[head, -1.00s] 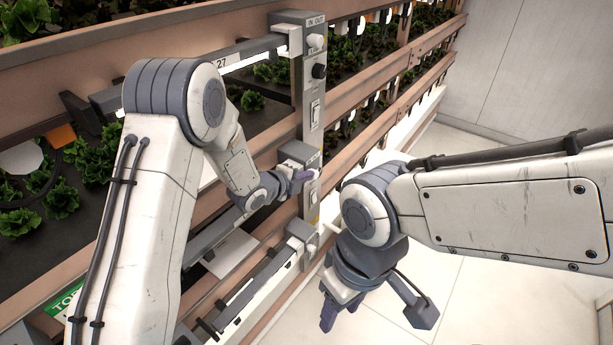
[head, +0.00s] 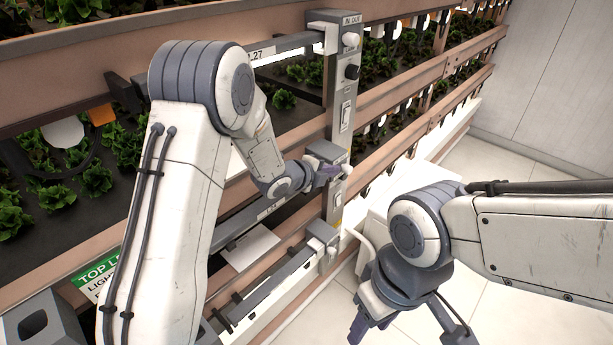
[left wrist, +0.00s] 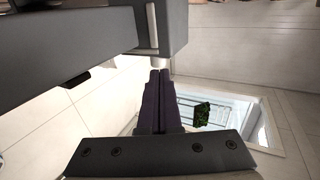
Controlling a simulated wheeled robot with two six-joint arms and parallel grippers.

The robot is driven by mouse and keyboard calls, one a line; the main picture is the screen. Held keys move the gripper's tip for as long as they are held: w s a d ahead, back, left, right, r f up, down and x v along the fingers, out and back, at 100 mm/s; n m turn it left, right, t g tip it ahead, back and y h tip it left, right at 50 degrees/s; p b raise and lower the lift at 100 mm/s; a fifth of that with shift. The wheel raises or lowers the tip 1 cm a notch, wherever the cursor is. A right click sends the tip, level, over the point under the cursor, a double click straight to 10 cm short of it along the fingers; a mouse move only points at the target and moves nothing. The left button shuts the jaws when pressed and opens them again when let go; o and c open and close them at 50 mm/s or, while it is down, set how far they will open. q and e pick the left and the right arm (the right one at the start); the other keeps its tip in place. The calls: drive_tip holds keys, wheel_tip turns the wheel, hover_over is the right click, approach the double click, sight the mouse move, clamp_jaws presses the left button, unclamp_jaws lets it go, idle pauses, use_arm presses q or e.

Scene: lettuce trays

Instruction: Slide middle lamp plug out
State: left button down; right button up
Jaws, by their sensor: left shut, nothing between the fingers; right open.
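The middle lamp plug (head: 346,169) is a small white knob at the middle lamp's grey end block (head: 325,151), on the grey upright post. My left gripper (head: 334,172) has its dark purple fingers shut and empty, right beside this plug. In the left wrist view the shut fingers (left wrist: 160,75) point at a white plug end (left wrist: 159,62) under a grey block; whether they touch cannot be told. My right gripper (head: 368,325) is open and empty, low in front of the rack and away from the plugs.
The post also carries a top white plug (head: 351,40), a black knob (head: 352,72) and a rocker switch (head: 346,116). A lower lamp block (head: 323,235) sits below. Lettuce trays fill the shelves behind wooden rails.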

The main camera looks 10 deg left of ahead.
use_arm(q)
drive_tip(key=b+v, duration=0.2)
drive_tip(key=v, duration=0.7)
drive_tip(key=shift+s+r+b, duration=0.15)
drive_tip(key=shift+s+b, duration=0.2)
